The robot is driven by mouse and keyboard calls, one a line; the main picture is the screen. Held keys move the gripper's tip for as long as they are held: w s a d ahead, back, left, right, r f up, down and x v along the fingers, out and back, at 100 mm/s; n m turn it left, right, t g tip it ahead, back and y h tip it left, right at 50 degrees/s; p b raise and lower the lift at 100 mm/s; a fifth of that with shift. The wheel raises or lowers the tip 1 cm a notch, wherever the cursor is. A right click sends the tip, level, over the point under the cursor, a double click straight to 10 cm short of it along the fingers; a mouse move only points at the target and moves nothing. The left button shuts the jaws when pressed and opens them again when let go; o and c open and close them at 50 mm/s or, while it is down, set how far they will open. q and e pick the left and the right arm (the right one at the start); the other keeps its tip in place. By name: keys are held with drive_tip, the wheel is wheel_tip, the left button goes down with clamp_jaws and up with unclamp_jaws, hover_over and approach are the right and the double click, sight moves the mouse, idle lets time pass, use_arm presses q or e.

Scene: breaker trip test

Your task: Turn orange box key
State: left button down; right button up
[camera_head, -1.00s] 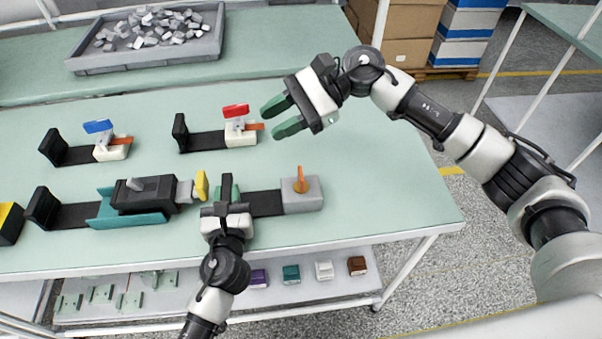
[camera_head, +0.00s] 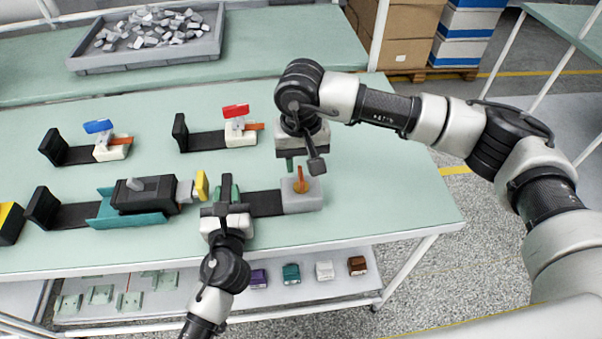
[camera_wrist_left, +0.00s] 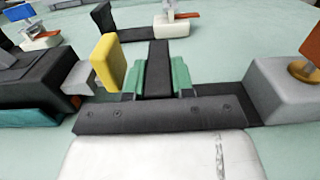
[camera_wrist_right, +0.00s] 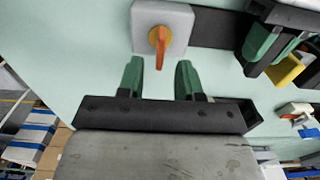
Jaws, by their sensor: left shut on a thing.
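The orange key (camera_head: 301,181) stands on a light grey box (camera_head: 313,198) at the right end of the lower black rail (camera_head: 265,204). In the right wrist view the orange key (camera_wrist_right: 160,40) shows beyond the fingertips, between their lines. My right gripper (camera_head: 296,166) hangs just above and behind the box, open and empty, its green fingers (camera_wrist_right: 160,70) apart. My left gripper (camera_head: 226,186) is at the rail, left of the box, its green fingers closed on a black bar (camera_wrist_left: 158,70). The key also shows at the right edge of the left wrist view (camera_wrist_left: 305,70).
A breaker with a yellow piece (camera_head: 201,186) sits on a teal holder (camera_head: 105,212) left of my left gripper. Two stations with a blue lever (camera_head: 98,126) and a red lever (camera_head: 236,111) stand behind. The table's right side is clear.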

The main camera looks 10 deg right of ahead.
sight(301, 172)
wheel_tip(301, 172, down, 5)
drive_tip(key=shift+r, duration=0.1)
idle(0.3)
clamp_jaws()
